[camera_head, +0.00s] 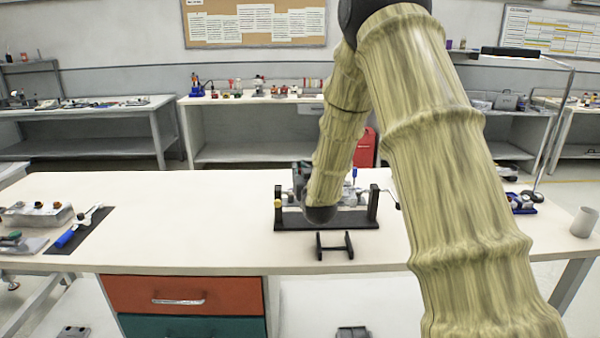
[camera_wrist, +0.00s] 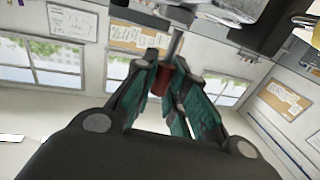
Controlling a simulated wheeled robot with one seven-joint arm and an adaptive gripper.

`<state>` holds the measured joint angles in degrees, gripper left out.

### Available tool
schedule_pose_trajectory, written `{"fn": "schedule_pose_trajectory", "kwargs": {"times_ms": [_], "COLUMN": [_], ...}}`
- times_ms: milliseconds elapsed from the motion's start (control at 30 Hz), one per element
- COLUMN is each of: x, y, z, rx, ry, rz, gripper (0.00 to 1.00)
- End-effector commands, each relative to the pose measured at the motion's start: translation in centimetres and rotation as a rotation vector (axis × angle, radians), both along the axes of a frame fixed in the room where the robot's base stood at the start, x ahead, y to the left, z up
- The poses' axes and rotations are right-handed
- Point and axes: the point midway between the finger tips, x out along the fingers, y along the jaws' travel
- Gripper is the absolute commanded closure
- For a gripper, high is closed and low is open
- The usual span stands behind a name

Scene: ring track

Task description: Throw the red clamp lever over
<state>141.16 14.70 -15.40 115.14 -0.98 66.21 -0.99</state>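The red clamp lever (camera_wrist: 161,79) shows in the wrist view as a red grip on a thin metal rod. My gripper (camera_wrist: 168,74) has its green-padded fingers converged on either side of this red grip, with no clear gap. In the head view my gripper (camera_head: 303,180) is mostly hidden behind my arm, low over the black fixture (camera_head: 328,222) on the bench. The fixture has a flat base and two uprights, with grey metal parts between them. The lever cannot be made out in the head view.
A small black stand (camera_head: 334,246) is in front of the fixture. A black mat (camera_head: 76,234) with a blue-handled tool lies at the left, a grey cup (camera_head: 583,222) at the far right. The bench top (camera_head: 180,215) between mat and fixture is clear.

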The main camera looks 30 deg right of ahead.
Motion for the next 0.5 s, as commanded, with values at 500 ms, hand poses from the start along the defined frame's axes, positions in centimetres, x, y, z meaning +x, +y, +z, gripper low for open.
{"fn": "schedule_pose_trajectory", "kwargs": {"times_ms": [500], "x": [0.36], "y": [0.63], "z": [0.1], "rx": [-0.099], "ry": [0.059], "rz": [0.002], "gripper": [1.0]}}
